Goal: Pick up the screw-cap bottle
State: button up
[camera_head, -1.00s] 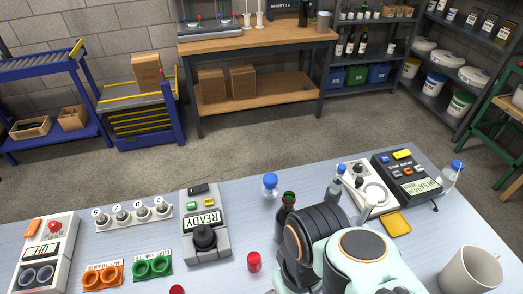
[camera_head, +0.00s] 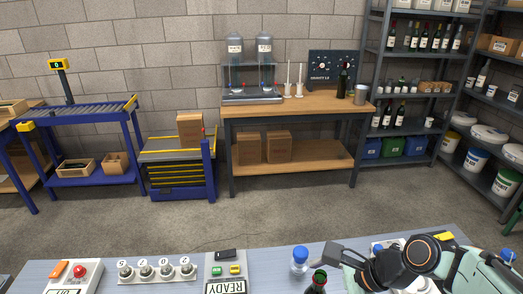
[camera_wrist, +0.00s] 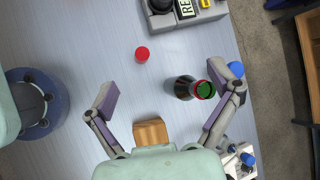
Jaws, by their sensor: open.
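A dark bottle (camera_head: 318,281) with a green top and red neck band stands on the table in the head view, cut off by the bottom edge. A clear bottle with a blue cap (camera_head: 299,261) stands just left of it. Which one is the screw-cap bottle is not certain from the frames. In the wrist view, my gripper (camera_wrist: 168,98) is open and empty, its fingers wide apart. The dark bottle (camera_wrist: 186,88) lies between the finger lines, close to the right finger. A blue cap (camera_wrist: 236,70) shows just beyond that finger's tip.
A loose red cap (camera_wrist: 142,54) and a wooden block (camera_wrist: 150,132) are on the table. The READY device (camera_head: 226,272) and a row of numbered knobs (camera_head: 158,270) stand to the left. More blue-capped items (camera_wrist: 248,158) are at the lower right of the wrist view.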

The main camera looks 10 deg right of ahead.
jog(key=w+d+r+m+t+y, duration=0.2)
jog(key=w+d+r+m+t, duration=0.15)
jog(key=d+m+t, duration=0.4)
notch_tip(320, 180, down, 19)
jog(key=m, duration=0.3)
jog(key=shift+g, duration=0.45)
jog(key=x, duration=0.5)
jog(key=shift+a+f, duration=0.15)
jog(key=shift+f, duration=0.3)
jog(key=shift+w+a+f, duration=0.2)
jog(key=shift+w+a, duration=0.1)
jog(key=shift+w, duration=0.15)
jog(key=c, duration=1.3)
